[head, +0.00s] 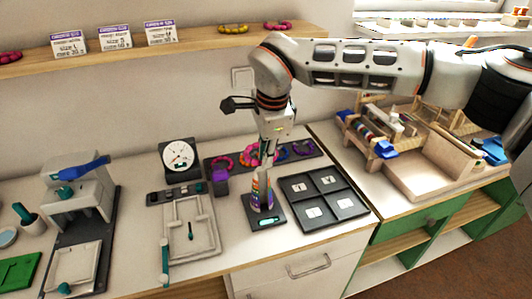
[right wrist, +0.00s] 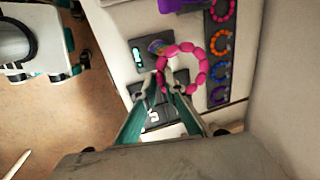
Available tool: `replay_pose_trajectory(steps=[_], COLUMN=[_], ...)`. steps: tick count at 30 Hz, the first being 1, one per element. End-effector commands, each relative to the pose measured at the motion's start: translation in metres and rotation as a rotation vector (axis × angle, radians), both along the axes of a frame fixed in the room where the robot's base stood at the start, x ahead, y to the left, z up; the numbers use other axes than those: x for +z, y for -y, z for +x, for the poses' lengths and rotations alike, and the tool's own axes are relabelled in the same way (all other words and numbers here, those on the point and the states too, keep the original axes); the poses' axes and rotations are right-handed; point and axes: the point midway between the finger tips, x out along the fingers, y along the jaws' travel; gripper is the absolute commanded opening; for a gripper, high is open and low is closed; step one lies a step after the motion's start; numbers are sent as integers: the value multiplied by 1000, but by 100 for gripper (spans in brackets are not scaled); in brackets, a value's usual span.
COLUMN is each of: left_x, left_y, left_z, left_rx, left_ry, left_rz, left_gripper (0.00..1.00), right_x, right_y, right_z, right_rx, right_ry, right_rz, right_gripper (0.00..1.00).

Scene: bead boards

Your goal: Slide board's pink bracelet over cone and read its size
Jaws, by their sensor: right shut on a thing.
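My right gripper (head: 266,155) is shut on a pink beaded bracelet (head: 250,156), above the cone. In the right wrist view the fingertips (right wrist: 168,86) pinch the near edge of the bracelet (right wrist: 209,62), which hangs out ahead as an open ring. The striped, multicoloured cone (head: 261,194) stands upright on a dark base with a lit teal display (head: 267,221). The dark bead board (head: 211,165) lies behind, partly hidden by my arm. My left gripper is out of view.
A black tray (head: 339,215) with numbered compartments lies right of the cone. A purple block (head: 220,182) and a white dial (head: 178,155) stand to the left. Red-pink (right wrist: 222,9), orange (right wrist: 221,41), blue (right wrist: 219,72) and purple (right wrist: 219,95) bracelets lie on the board.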

Motion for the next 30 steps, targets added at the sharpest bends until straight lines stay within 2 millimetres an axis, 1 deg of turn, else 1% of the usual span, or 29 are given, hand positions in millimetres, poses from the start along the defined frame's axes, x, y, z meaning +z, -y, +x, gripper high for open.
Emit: replay_pose_trajectory(steps=[1, 7, 24, 30], left_x=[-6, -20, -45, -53], left_y=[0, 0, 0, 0], left_z=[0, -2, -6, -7], left_rx=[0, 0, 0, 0], left_ry=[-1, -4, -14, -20], left_rz=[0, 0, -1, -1], left_gripper=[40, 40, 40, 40], right_x=[-8, -26, -77, -90], right_y=[0, 0, 0, 0], right_z=[0, 0, 0, 0], right_rx=[0, 1, 2, 0], right_ry=[-2, -1, -1, -1], right_rz=[0, 0, 0, 0], right_gripper=[0, 0, 0, 0])
